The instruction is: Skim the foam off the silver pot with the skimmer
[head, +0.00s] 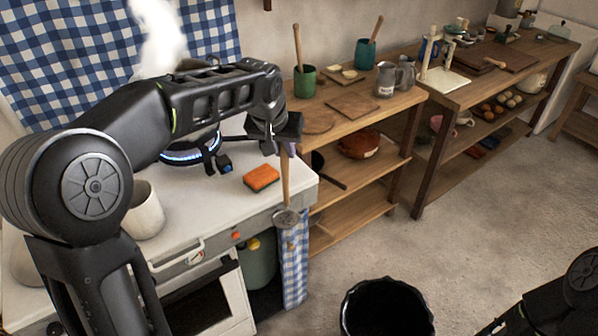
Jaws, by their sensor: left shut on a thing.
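My left gripper (284,140) is shut on the wooden handle of the skimmer (286,218). The skimmer hangs upright with its round grey head down, at the front right corner of the white stove. The silver pot cannot be made out; my left arm covers much of the stove top. White steam (160,40) rises behind that arm. A lit burner with a blue flame (190,157) shows below it. Part of my right arm shows at the lower right, but its gripper is out of view.
An orange sponge (261,177) and a white cylindrical vessel (144,212) are on the stove top (215,205). A blue checked towel (295,270) hangs at its front. A black bin (386,308) stands on the floor. Wooden shelves (350,108) with crockery stand to the right.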

